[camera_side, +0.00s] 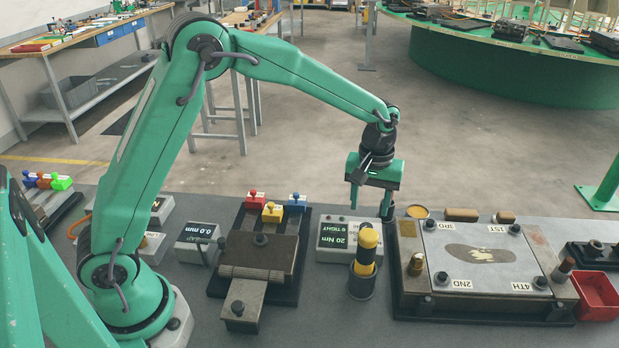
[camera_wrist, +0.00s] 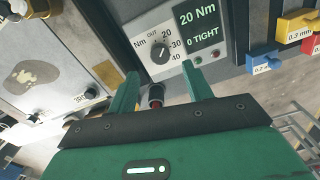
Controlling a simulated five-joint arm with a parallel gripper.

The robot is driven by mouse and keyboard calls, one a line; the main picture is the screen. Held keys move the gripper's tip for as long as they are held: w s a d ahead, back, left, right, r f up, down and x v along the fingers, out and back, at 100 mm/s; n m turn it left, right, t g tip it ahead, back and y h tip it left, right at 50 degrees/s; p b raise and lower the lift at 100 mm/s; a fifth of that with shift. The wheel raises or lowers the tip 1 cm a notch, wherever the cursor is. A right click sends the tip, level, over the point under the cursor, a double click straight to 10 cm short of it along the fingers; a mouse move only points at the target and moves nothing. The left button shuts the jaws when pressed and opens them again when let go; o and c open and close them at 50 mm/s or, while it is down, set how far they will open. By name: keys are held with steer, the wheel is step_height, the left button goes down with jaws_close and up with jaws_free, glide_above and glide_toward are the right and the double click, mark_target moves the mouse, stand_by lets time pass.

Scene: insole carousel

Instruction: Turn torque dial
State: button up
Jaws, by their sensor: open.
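The torque box (camera_wrist: 190,40) has a display reading 20 Nm and 0 TIGHT. Its round torque dial (camera_wrist: 160,53) sits left of the display in the wrist view, with marks 20, 30 and 40 and OUT around it. My gripper (camera_wrist: 160,70) is open and empty, its fingers to either side of the dial in that view. I cannot tell if either finger touches the dial.
A black-and-yellow driver (camera_side: 367,245) stands in a holder in front of the torque box. A plate with an insole outline (camera_side: 433,275) is to the right. A dark clamp fixture (camera_side: 288,292) with red, yellow and blue knobbed blocks is left. A red bin (camera_side: 598,305) stands far right.

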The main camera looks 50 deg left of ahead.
mark_target(367, 226)
steer(key=shift+f, duration=3)
steer(key=shift+c, duration=0.4)
steer(key=c, duration=0.9)
steer(key=shift+m, duration=0.4)
steer(key=m, duration=0.8)
